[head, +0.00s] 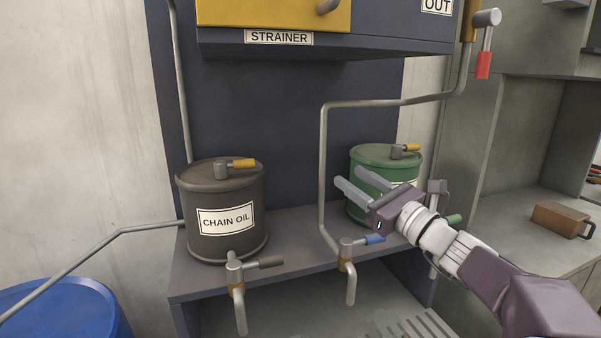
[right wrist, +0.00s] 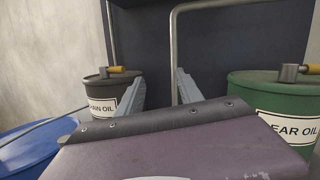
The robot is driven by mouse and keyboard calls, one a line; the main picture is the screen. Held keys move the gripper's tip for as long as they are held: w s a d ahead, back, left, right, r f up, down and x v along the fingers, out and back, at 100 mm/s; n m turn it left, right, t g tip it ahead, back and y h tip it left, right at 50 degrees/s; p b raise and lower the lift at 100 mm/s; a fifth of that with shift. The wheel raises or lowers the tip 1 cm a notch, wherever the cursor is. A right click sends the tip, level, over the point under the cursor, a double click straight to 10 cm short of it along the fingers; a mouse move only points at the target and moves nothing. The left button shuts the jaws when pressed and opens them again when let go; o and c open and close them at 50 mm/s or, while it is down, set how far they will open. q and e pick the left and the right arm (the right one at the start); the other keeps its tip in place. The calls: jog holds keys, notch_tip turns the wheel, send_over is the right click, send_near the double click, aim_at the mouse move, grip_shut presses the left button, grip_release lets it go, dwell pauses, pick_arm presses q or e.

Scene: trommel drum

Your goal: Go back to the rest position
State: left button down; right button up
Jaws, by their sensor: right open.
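My right gripper (head: 362,184) is open and empty in the head view. It is in front of the green drum (head: 384,156) and hides part of it and its label. In the right wrist view its two grey fingers (right wrist: 157,92) stand apart with nothing between them. The green drum is at the right there (right wrist: 268,90), its label partly cut by my wrist. A dark drum labelled CHAIN OIL (head: 222,190) stands to the left on the shelf, and it also shows in the right wrist view (right wrist: 110,87). My left gripper is not in view.
A grey shelf (head: 300,262) bears both drums. Two taps, one with a dark handle (head: 271,262) and one with a blue handle (head: 374,239), stand at its front. A bent pipe (head: 323,160) rises between the drums. A blue barrel (head: 68,308) is at lower left, a brown box (head: 560,219) at right.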

jog(key=s+a+f+n+g, duration=0.2)
jog(key=a+f+g, duration=0.1)
jog(key=f, duration=0.4)
jog(key=s+a+f+n+g, duration=0.2)
jog(key=a+f+g, duration=0.15)
jog(key=f, duration=0.25)
jog(key=s+a+f+n+g+h, duration=0.1)
jog(key=s+f+n+g+h, duration=0.2)
jog(key=s+f, duration=0.45)
jog(key=s+a+f+n+g+h, duration=0.1)
jog(key=s+f+n+g, duration=0.3)
jog(key=f, duration=0.7)
jog(key=s+d+f+n+g+h, duration=0.2)
jog(key=s+d+f+n+h, duration=0.6)
jog(key=s+d+f+n, duration=0.5)
notch_tip(320, 180, up, 15)
jog(key=w+d+n+p, duration=0.1)
jog(key=w+n+p, duration=0.1)
jog(key=p, duration=1.2)
jog(key=shift+w+r+n, duration=0.2)
jog(key=shift+w+n, duration=0.1)
jog(key=shift+w, duration=0.1)
